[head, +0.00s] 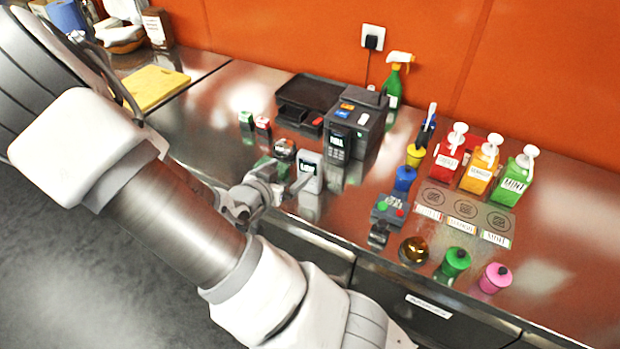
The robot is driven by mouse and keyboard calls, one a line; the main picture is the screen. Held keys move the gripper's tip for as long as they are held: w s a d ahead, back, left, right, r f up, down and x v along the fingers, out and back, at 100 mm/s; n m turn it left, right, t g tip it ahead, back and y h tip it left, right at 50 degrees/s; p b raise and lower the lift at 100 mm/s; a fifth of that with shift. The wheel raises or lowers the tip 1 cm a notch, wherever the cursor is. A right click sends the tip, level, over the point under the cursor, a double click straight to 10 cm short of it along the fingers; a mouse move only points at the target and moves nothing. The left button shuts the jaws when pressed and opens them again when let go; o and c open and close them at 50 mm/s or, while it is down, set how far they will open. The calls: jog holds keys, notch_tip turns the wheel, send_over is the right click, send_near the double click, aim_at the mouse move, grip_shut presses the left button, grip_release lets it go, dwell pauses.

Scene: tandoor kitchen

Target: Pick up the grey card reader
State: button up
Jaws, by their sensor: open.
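The grey card reader (311,169) stands upright on the steel counter, near its front edge, with a small dark screen at its top. My gripper (286,180) is just left of it, fingers reaching toward it. The gripper is open, and one finger appears to overlap the reader's lower left side. I cannot tell whether it touches. The reader's left edge is partly hidden by the finger.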

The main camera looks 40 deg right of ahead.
aim_at(309, 158)
jog(key=b+x, duration=0.5)
jog(key=x, duration=0.6)
jog(key=shift+f, duration=0.15)
jog(key=shift+x, duration=2.65)
jog(key=shift+w+a+f, duration=0.1)
jog(key=shift+c, duration=0.2)
jog(key=c, duration=1.2)
jog(key=shift+c, duration=0.4)
